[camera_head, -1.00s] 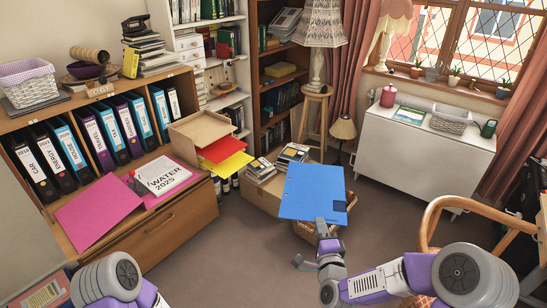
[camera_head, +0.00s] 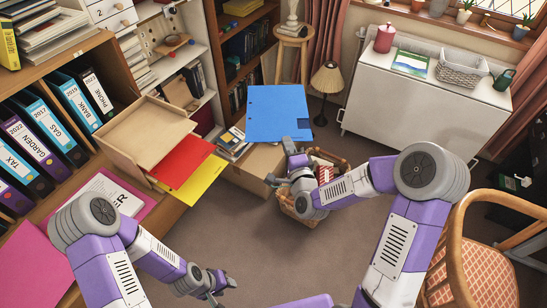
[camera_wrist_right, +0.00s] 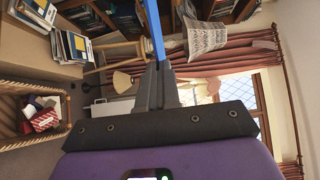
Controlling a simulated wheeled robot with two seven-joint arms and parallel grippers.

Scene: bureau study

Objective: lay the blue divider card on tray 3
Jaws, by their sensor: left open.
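The blue divider card (camera_head: 279,113) is held up in front of the bookcase, to the right of the wooden trays. My right gripper (camera_head: 291,150) is shut on its lower edge. In the right wrist view the card (camera_wrist_right: 153,30) shows edge-on between the closed fingers (camera_wrist_right: 156,80). The stacked wooden trays (camera_head: 145,128) stand on the low cabinet, with a red card (camera_head: 183,160) and a yellow card (camera_head: 196,184) sticking out. I cannot read tray numbers, so I cannot tell which is tray 3. My left gripper (camera_head: 222,286) is open and empty, low over the floor.
Binders (camera_head: 35,145) fill the shelf at the left. A pink folder (camera_head: 30,262) and a white document (camera_head: 108,195) lie on the cabinet by the trays. A box, a wicker basket (camera_head: 328,160) and a rattan chair (camera_head: 475,265) stand on the floor. Open carpet lies between.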

